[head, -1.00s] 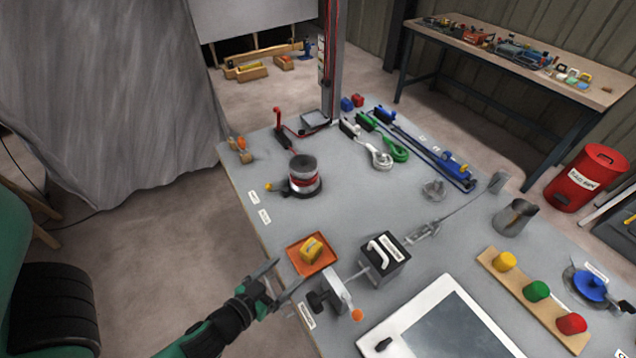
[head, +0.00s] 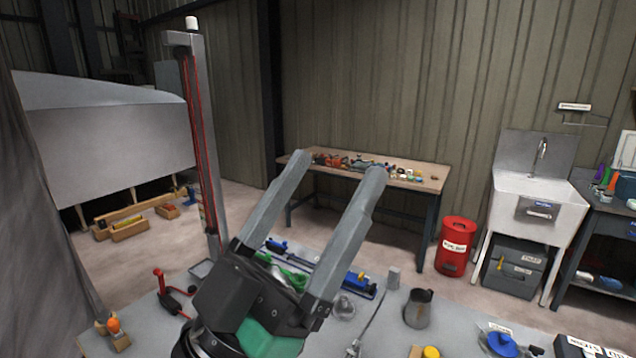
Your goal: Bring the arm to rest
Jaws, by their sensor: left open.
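My left gripper (head: 338,166) is large and close to the camera in the head view. Its two long grey fingers point up and away and are spread wide. Nothing shows between them. It stands in front of the grey worktable (head: 140,335) and hides part of the table's middle. My right gripper is not in view.
Behind the fingers, green clamps (head: 291,279) and a blue-ended bar (head: 356,282) lie on the table. A red-handled tool (head: 172,293) is at left, a metal jug (head: 418,309) at right. A wooden bench (head: 405,178), red bin (head: 456,245) and sink (head: 531,199) stand beyond.

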